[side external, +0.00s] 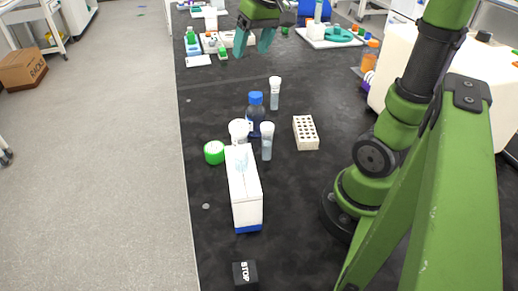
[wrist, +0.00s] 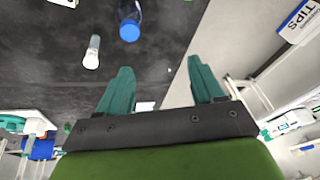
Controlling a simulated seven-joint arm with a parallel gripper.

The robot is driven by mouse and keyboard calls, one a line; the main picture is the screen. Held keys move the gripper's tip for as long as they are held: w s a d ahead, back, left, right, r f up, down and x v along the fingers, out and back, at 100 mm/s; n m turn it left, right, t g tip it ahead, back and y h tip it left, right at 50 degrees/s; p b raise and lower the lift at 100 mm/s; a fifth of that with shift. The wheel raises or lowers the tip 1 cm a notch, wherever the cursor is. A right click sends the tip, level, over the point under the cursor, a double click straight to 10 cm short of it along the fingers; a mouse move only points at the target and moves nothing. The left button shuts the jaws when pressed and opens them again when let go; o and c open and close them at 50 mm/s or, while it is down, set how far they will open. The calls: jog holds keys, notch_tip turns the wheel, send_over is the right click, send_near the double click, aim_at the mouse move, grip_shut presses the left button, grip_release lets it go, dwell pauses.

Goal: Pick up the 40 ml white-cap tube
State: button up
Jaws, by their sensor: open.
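Several white-cap tubes stand upright on the black bench in the side view. One slim tube (side external: 275,95) is behind the blue-cap bottle (side external: 255,115). A similar tube (side external: 266,142) is in front of it. A tube with a wider white cap (side external: 239,128) is partly hidden behind a white box. I cannot read volumes, so which one is 40 ml is unclear. My gripper (side external: 251,50) is open and empty, above the bench beyond the tubes. In the wrist view, one white-cap tube (wrist: 92,52) lies ahead of the open fingers (wrist: 160,67), apart from them.
The white box (side external: 244,190), a green-capped jar (side external: 214,152) and a white rack with holes (side external: 306,132) stand near the tubes. Trays and bottles fill the far end. Bench between my gripper and the tubes is mostly clear.

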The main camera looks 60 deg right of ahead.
jog(key=w+d+f+g, duration=0.2)
jog(key=w+d, duration=0.1)
jog(key=d, duration=0.7)
jog(key=m+g, duration=0.1)
jog(key=g, duration=0.1)
send_over(275, 87)
jog(key=d, duration=0.2)
notch_tip(275, 87, down, 4)
jog(key=f, duration=1)
jog(key=shift+a+f, duration=0.3)
jog(key=shift+f, duration=0.05)
jog(key=shift+w+f, duration=0.15)
jog(key=shift+f, duration=1.3)
jog(key=shift+w+f, duration=0.15)
jog(key=shift+f, duration=1.25)
jog(key=c, duration=1.1)
